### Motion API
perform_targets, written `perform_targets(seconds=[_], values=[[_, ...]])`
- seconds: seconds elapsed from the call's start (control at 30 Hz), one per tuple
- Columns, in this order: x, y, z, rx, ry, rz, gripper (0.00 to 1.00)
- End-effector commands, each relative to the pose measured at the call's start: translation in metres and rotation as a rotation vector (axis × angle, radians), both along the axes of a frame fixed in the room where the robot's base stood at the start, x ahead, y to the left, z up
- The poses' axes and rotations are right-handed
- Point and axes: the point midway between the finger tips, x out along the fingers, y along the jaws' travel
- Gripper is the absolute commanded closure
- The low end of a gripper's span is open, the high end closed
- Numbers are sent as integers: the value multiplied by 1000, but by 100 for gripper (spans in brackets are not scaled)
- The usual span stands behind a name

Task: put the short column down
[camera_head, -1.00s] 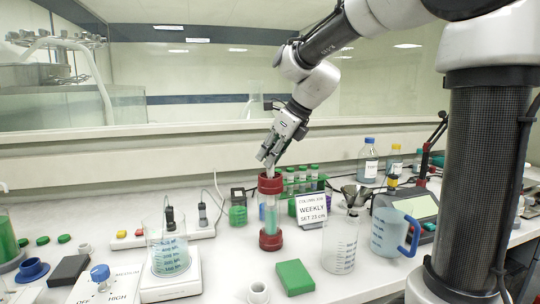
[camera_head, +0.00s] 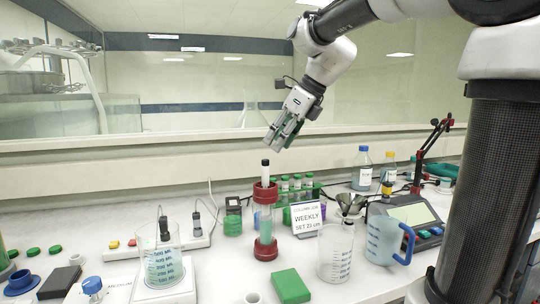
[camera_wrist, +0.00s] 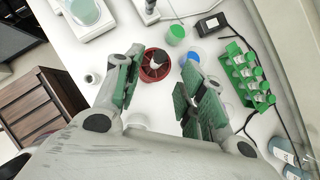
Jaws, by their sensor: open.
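The short column (camera_head: 265,220) stands upright on the bench, a clear tube with green contents between red end caps. A thin stem with a black top (camera_head: 265,172) rises from its upper cap. In the wrist view the red cap (camera_wrist: 155,66) shows from above, between and beyond the fingers. My gripper (camera_head: 279,142) is above the column and slightly to its right, apart from it. The fingers are spread and empty, and in the wrist view the open jaws (camera_wrist: 156,92) show green pads.
A sign (camera_head: 306,217) and a rack of green-capped tubes (camera_head: 298,188) stand close behind and right of the column. A green block (camera_head: 290,286) lies in front. A beaker (camera_head: 335,252) and a blue-handled jug (camera_head: 385,240) stand to the right. A beaker on a scale (camera_head: 163,262) stands left.

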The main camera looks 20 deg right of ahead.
Motion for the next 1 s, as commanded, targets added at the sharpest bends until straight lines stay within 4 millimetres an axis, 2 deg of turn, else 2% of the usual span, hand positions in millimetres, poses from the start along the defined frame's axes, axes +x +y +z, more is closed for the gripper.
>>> perform_targets(seconds=[0.03, 0.2, 0.37, 0.47, 0.57, 0.67, 0.8, 1.0], values=[[-3, -4, 9, 0, -4, -2, 60], [-10, -11, 24, 0, -2, -1, 60], [-14, -13, 27, -7, -4, 10, 60], [-25, -18, 21, -61, -38, 86, 60], [-51, -29, 8, -192, -116, 277, 60], [-88, -46, -15, -383, -212, 571, 60], [-143, -71, -53, -662, -328, 1052, 60], [-206, -100, -106, -958, -420, 1705, 60]])
